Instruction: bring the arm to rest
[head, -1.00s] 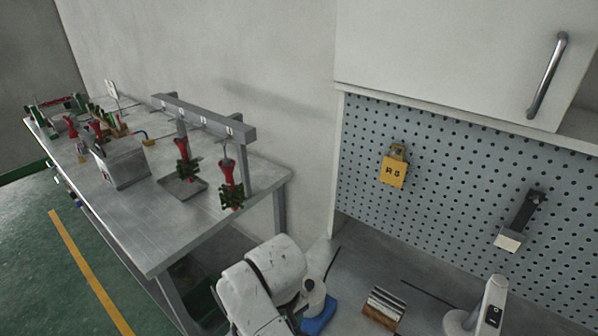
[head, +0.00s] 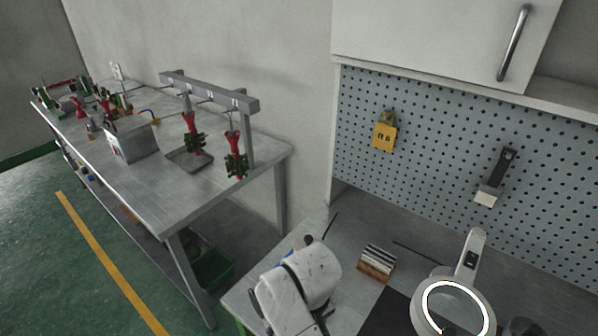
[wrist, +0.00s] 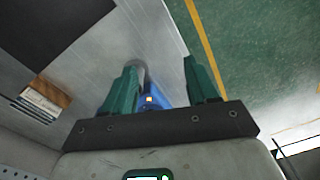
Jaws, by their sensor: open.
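My gripper (wrist: 160,88) shows in the wrist view with its two green fingers apart. It is open. Between and beyond the fingers is a blue object with a small lit orange spot (wrist: 150,99), over the edge of the grey bench; I cannot tell whether anything touches it. In the head view my white arm (head: 312,275) is at the bottom middle, above the near bench. The fingers are hidden there.
The near bench carries a small wooden rack (head: 376,264), a ring-lit magnifier (head: 455,306) and a dark mat (head: 388,312). A pegboard (head: 440,150) holds a yellow tag (head: 384,135). The steel table (head: 200,190) at left holds red and green parts. Green floor lies open at left.

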